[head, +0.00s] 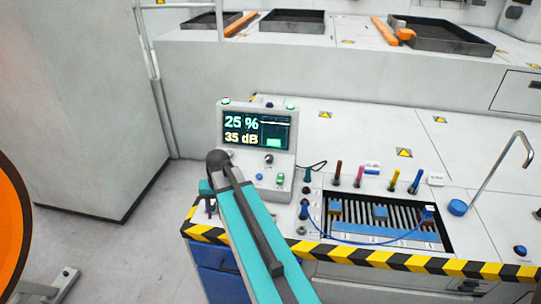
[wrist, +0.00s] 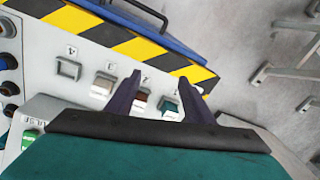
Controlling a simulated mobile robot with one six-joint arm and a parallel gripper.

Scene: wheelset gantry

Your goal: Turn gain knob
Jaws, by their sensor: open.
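The grey control unit (head: 284,150) stands on the bench in the middle of the head view. Its screen (head: 257,130) reads 25 % and 35 dB. A dark round knob (head: 269,158) sits below the screen; I cannot read a gain label on it. My arm hides the lower left of the unit's face. My gripper (wrist: 160,82) is open and empty, its two dark fingers apart over a row of small labelled square pieces beside the striped edge. In the head view the gripper is left of the unit, mostly hidden behind my arm.
A green button (head: 280,179) is on the unit's face. A slotted tray (head: 445,246) with a blue cable and several coloured upright handles lies to the right. The striped bench edge (head: 390,259) runs along the front. A hooked metal rod (head: 488,180) stands at right.

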